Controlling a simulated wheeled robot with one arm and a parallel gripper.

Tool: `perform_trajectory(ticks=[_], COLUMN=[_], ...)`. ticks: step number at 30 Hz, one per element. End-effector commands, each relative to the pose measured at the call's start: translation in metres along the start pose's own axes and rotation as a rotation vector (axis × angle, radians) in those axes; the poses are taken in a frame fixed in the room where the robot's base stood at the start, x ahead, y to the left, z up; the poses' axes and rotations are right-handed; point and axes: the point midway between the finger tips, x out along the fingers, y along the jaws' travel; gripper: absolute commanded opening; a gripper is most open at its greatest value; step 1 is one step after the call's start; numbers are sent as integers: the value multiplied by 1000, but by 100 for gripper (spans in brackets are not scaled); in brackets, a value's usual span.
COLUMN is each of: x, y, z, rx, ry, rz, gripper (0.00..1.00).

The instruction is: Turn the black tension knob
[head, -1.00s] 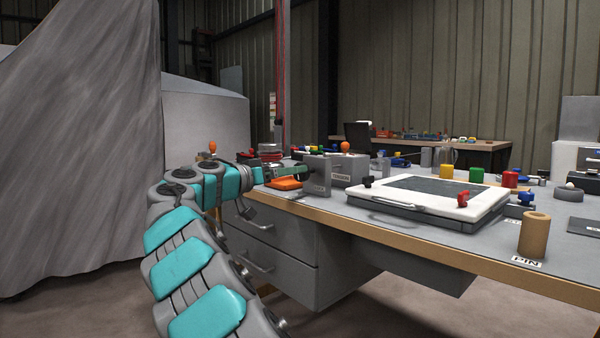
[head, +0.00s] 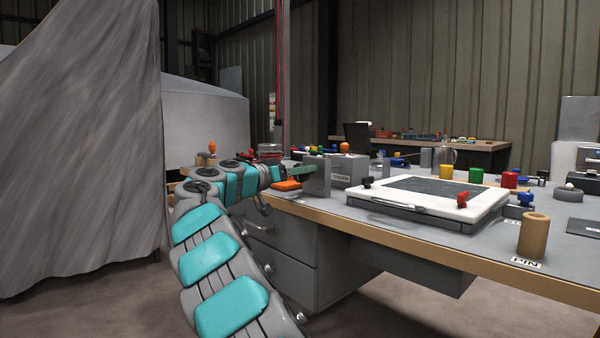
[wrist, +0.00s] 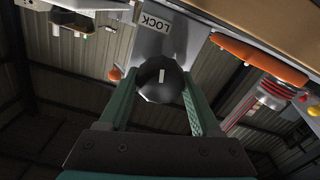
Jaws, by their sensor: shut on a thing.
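A black round knob (wrist: 160,88) with a short white mark sits on a grey upright plate (wrist: 178,42) in the wrist view. A label reading LOCK (wrist: 156,23) is on that plate and appears upside down. My gripper (wrist: 157,78) has its green fingers on both sides of the knob and is shut on it. The head view shows my gripper (head: 306,169) at the left side of the grey plate (head: 319,181); the knob is hidden there. A grey box (head: 346,165) with a label that seems to read TENSION stands just right of the plate.
An orange object (head: 287,184) lies on the bench just below my gripper. A tan cylinder (head: 534,235) stands at the front right. Drawers (head: 285,245) are under the bench.

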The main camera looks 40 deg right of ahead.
Motion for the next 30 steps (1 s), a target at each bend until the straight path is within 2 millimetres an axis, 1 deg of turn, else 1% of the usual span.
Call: perform_trajectory(ticks=[1,9,10,11,20,26,30], x=[0,0,0,0,0,0,0], y=[0,0,0,0,0,0,-1], z=[0,0,0,0,-1,-2,-2], rx=[0,0,0,0,-43,-156,-274], ry=[0,0,0,0,0,0,-1], rz=[0,-1,-1,-1,-1,-1,0], gripper=[44,14,10,9,9,9,9])
